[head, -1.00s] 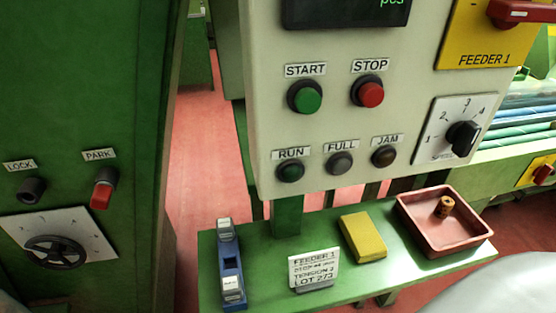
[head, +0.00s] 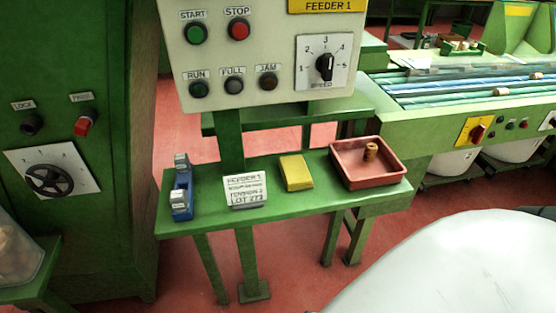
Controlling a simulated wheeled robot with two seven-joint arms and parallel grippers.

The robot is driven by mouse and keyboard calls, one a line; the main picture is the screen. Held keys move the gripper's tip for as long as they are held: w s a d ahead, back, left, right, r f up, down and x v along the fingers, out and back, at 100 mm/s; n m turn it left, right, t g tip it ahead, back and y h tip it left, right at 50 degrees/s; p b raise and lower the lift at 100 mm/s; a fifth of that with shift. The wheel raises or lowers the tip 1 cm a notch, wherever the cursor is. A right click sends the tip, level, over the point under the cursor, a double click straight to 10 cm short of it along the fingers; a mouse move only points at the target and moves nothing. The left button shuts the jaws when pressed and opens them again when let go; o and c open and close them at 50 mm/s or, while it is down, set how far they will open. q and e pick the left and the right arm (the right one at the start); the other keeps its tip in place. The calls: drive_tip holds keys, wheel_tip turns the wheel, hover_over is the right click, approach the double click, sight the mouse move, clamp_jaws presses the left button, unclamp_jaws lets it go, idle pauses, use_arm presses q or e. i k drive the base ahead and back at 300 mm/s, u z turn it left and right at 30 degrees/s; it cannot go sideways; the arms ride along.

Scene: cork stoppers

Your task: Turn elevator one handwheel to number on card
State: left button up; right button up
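A black handwheel (head: 49,181) sits on a white numbered dial plate (head: 84,178) on the green cabinet at the left. The numbers on the plate are too small to read surely, and I cannot tell where the wheel points. A white card (head: 245,191) stands on the green shelf; it reads FEEDER 1, a blurred line, TENSION 2 and LOT 273. No elevator label shows on the cabinet. Neither of my grippers is in view.
Above the wheel are a LOCK knob (head: 32,124) and a red PARK switch (head: 84,125). The shelf holds a blue holder (head: 182,205), a yellow block (head: 296,172) and a red tray (head: 394,176) with a cork. A control panel (head: 270,50) stands above.

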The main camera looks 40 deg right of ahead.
sight(54, 172)
drive_tip(key=z, duration=1)
drive_tip(key=i, duration=0.5)
drive_tip(key=z, duration=2.4)
drive_tip(key=k, duration=1.5)
